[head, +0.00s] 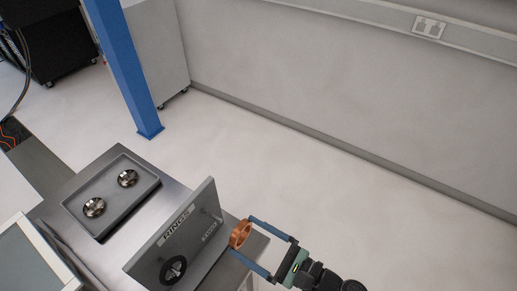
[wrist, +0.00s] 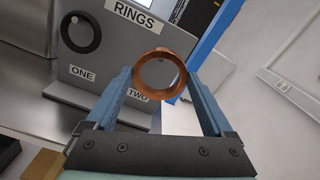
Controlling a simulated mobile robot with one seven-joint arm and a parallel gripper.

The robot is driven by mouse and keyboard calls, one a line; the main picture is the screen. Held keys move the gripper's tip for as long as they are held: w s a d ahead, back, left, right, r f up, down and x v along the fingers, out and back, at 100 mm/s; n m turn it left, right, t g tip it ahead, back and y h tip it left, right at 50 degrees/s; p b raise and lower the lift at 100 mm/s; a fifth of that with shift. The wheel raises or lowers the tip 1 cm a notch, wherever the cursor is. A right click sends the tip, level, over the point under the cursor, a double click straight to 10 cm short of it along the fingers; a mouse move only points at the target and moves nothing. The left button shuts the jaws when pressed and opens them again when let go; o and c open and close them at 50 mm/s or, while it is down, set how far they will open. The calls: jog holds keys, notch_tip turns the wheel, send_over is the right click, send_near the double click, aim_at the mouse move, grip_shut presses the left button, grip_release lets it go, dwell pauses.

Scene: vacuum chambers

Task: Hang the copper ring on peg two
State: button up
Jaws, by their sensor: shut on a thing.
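The copper ring (head: 235,240) is held between the fingertips of my gripper (head: 240,235), just right of the upright board's edge in the head view. In the wrist view the ring (wrist: 141,78) faces the camera, gripped at its sides by the blue fingers (wrist: 160,78). The grey board (head: 150,262) is labelled RINGS. In the wrist view the TWO label (wrist: 138,95) shows just below left of the ring, partly covered. A small dark peg (head: 211,214) shows near the board's right end. Whether the ring touches it is unclear.
A black ring (head: 174,269) hangs at the ONE position. A blue post (head: 128,65) stands beyond. The floor right of the table is clear.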

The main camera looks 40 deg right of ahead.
aim_at(217, 219)
jog(key=shift+f+b+x, duration=0.15)
jog(key=shift+b+x, duration=0.4)
jog(key=shift+x, duration=1.45)
jog(key=shift+f+b+x, duration=0.2)
jog(key=shift+b+x, duration=0.35)
jog(key=shift+x, duration=1.5)
jog(key=shift+f, duration=0.25)
jog(key=o, duration=1.4)
jog(key=shift+p+v, duration=0.8)
jog(key=shift+v, duration=4.2)
